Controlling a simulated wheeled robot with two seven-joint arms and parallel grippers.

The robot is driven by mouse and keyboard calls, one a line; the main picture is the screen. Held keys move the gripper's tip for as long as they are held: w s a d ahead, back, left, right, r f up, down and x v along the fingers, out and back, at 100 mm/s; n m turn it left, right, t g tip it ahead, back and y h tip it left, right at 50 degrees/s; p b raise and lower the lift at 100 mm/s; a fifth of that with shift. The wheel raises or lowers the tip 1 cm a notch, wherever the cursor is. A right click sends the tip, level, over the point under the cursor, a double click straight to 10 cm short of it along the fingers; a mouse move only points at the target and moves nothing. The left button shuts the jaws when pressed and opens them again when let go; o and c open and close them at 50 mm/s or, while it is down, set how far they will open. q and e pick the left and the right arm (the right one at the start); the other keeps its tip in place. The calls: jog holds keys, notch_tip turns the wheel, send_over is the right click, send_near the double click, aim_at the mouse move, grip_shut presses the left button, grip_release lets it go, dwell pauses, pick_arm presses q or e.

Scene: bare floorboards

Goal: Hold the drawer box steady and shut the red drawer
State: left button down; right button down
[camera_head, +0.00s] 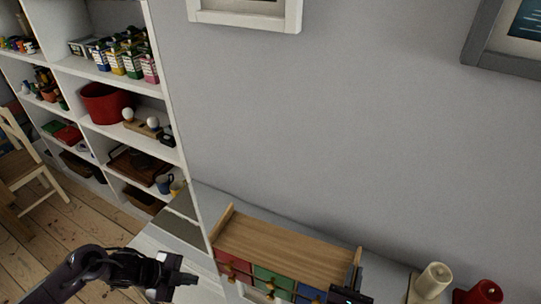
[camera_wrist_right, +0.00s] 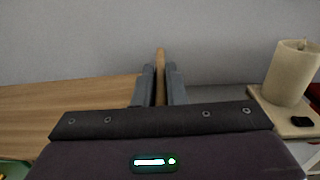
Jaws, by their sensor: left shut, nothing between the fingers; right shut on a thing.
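The drawer box (camera_head: 290,246) has a light wood top, raised wooden side panels and coloured drawer fronts. It stands against the wall at the bottom of the head view. The red drawer (camera_head: 225,259) is at its left end; I cannot tell whether it stands out from the box. My left gripper (camera_head: 194,279) is shut and empty, left of the red drawer and apart from it. My right gripper (camera_wrist_right: 160,88) is shut on the box's right side panel (camera_wrist_right: 160,63), seen edge-on between the fingers in the right wrist view. The lower drawers are partly cut off.
A green drawer (camera_head: 272,278) and a blue drawer (camera_head: 309,293) sit right of the red one. A cream candle (camera_head: 434,281) and a red candle (camera_head: 484,292) stand right of the box. A white shelf unit (camera_head: 160,120) stands at the left, with a wooden chair (camera_head: 25,165).

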jog(key=c, duration=1.4)
grip_release()
jog(key=shift+s, duration=0.1)
